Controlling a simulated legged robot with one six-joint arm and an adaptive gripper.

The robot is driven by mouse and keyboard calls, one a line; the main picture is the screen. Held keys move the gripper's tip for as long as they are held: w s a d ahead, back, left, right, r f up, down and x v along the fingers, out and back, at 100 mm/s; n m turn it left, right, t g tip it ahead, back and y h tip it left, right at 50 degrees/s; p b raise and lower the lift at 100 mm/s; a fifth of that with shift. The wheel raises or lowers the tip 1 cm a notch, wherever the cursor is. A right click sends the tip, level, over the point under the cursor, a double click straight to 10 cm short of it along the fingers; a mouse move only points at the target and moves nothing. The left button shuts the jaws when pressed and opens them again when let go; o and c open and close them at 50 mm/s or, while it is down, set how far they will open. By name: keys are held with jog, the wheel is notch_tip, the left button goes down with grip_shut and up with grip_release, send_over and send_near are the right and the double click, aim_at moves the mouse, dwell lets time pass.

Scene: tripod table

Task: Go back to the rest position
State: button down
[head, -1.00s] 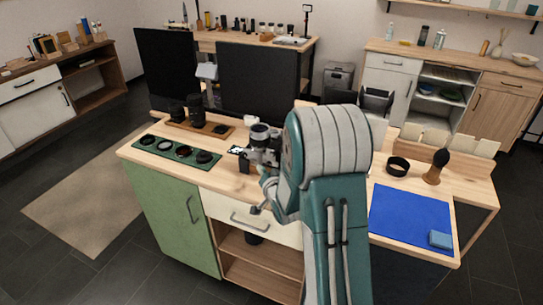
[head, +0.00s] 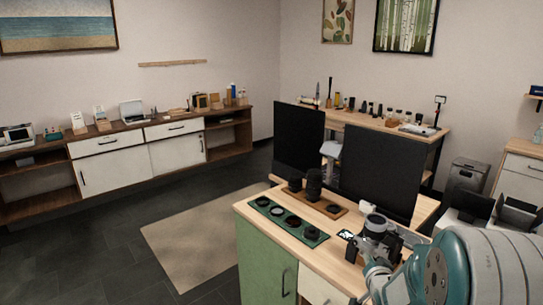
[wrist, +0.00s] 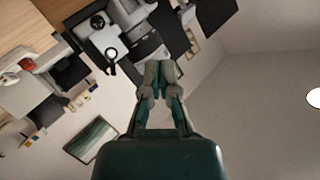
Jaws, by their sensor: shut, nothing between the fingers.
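My arm fills the lower right corner of the head view, with its end beside a silver and black camera (head: 375,226) on the wooden table (head: 292,258). The fingers cannot be made out clearly there. In the wrist view my gripper (wrist: 160,68) shows with its fingertips together and nothing between them. The wrist view is tilted, with wall and ceiling behind the fingers. Whether the gripper touches anything on the table cannot be told from the head view.
A green tray (head: 262,203) with several round lens parts and a wooden tray (head: 335,211) with dark lenses lie on the table. Two dark panels (head: 378,176) stand behind them. A low cabinet (head: 122,167) lines the left wall. Floor around the beige rug (head: 190,245) is clear.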

jog(key=s+a+r+n+g, duration=0.2)
jog(key=s+a+r+g, duration=0.1)
jog(key=s, duration=0.7)
jog(key=s+a+r+n+g+y, duration=0.1)
jog(key=s+a+r+n+g, duration=0.2)
jog(key=s+a, duration=0.3)
jog(key=s+a+r+n+g+y, duration=0.1)
jog(key=s+a+r, duration=0.4)
jog(key=s, duration=1)
jog(key=shift+s+n+g, duration=0.2)
jog(key=shift+n+g, duration=0.6)
jog(key=shift+g, duration=0.3)
